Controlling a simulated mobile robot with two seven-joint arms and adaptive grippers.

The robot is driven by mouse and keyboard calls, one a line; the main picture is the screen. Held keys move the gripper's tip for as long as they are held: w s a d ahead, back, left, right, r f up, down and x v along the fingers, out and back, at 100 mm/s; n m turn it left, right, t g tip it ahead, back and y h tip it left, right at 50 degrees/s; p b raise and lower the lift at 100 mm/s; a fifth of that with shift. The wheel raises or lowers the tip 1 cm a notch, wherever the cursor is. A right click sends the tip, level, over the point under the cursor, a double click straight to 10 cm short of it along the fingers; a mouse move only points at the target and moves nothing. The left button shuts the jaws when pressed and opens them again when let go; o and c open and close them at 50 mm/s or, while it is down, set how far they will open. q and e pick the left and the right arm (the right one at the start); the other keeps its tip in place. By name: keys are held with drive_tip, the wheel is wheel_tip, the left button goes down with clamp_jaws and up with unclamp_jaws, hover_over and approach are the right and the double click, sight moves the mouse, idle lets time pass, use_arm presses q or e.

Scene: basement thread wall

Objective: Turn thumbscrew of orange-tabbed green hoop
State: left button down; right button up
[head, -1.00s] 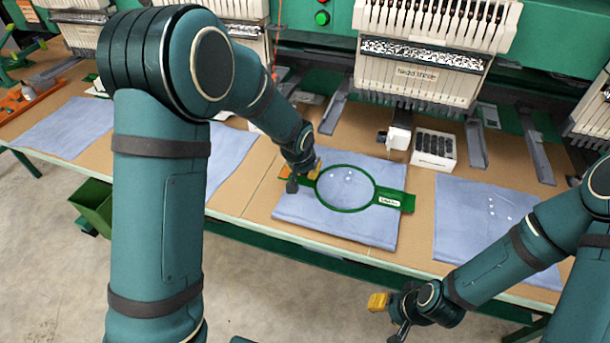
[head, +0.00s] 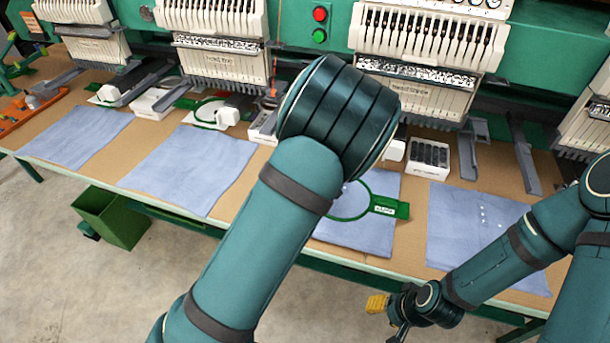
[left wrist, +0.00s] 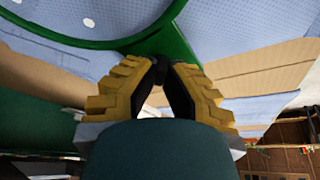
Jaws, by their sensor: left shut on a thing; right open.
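The green hoop (head: 352,217) lies on a blue cloth in the head view, its left part hidden behind my left arm. Its right bracket (head: 398,209) carries a white label. In the left wrist view the hoop's ring (left wrist: 92,44) curves across the top, with a green bracket (left wrist: 172,42) running to my left gripper (left wrist: 160,70). The yellow-padded fingers are closed on a small dark piece at the bracket, apparently the thumbscrew (left wrist: 159,70), mostly covered. No orange tab is in sight. My right gripper (head: 388,318) is open and empty, in front of the table.
Embroidery machine heads (head: 420,85) stand along the back. A white box of dark spools (head: 430,157) sits behind the hoop. More blue cloths (head: 190,165) lie left and right. A green bin (head: 112,218) stands below the table's front edge.

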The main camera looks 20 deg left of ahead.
use_arm(q)
drive_tip(key=shift+n+g+p, duration=0.4)
drive_tip(key=shift+n+p, duration=0.1)
drive_tip(key=shift+n, duration=0.4)
drive_tip(key=shift+f+y, duration=0.1)
drive_tip(key=shift+y, duration=0.2)
drive_tip(key=c, duration=1)
unclamp_jaws()
drive_tip(key=v, duration=0.4)
drive_tip(key=shift+d+r, duration=0.15)
drive_tip(key=shift+r, duration=0.2)
drive_tip(key=s+d, duration=0.2)
drive_tip(key=d, duration=0.1)
drive_tip(key=s+d, duration=0.2)
drive_tip(key=d, duration=0.1)
drive_tip(key=s+d, duration=0.2)
drive_tip(key=d, duration=0.2)
drive_tip(key=shift+s+d+r, duration=0.1)
drive_tip(key=shift+s+r, duration=0.05)
drive_tip(key=shift+s, duration=0.1)
